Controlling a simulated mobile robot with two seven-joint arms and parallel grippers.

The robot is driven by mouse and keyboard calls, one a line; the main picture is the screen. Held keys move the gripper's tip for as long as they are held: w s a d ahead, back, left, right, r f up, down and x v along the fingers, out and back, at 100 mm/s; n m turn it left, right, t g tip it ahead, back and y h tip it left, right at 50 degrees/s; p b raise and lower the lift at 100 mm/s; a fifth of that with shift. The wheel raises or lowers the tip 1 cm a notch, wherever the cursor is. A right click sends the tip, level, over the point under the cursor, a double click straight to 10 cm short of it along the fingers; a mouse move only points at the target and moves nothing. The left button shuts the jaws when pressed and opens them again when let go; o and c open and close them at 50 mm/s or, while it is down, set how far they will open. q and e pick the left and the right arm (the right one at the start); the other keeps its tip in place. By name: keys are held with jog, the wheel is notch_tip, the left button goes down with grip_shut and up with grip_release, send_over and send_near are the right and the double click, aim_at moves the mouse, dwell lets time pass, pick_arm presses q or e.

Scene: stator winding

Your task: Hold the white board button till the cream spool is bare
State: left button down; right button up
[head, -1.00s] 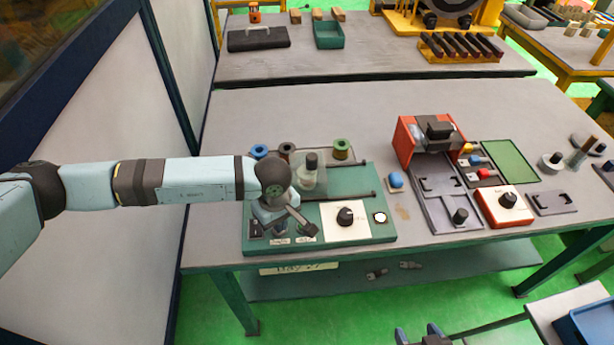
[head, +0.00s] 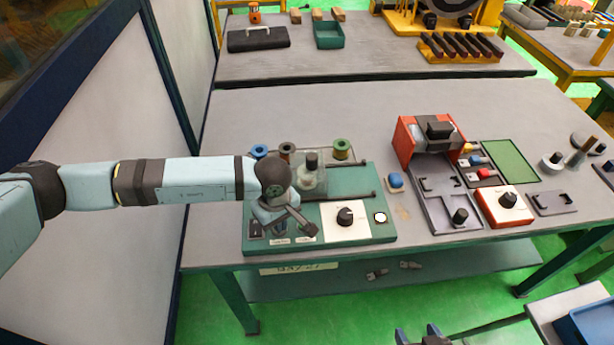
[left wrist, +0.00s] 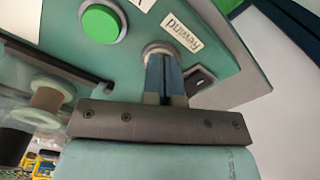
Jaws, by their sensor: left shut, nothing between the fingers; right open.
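The green board (head: 345,178) lies on the table. My left gripper (left wrist: 163,62) is shut and empty, with its fingertips down on the white button (left wrist: 156,47) beside the "Rewind" label (left wrist: 182,31). Whether the button is pressed in cannot be told. In the head view my left gripper (head: 280,226) largely hides that part of the board. The cream spool (left wrist: 48,97) shows at the left of the left wrist view, with brownish winding between pale flanges. My right gripper (head: 419,337) is open at the bottom edge of the head view, away from the board.
A green button (left wrist: 101,22) sits near the white one. A dark knob on a white plate (head: 345,216) is at the board's front. Blue, brown and green spools (head: 341,149) stand behind.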

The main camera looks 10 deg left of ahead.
dwell(0.5)
pick_arm(q)
jog(key=shift+r+p, duration=0.7)
jog(key=shift+r, duration=0.9)
jog(key=shift+r+p, duration=0.6)
jog(key=shift+r, duration=1.3)
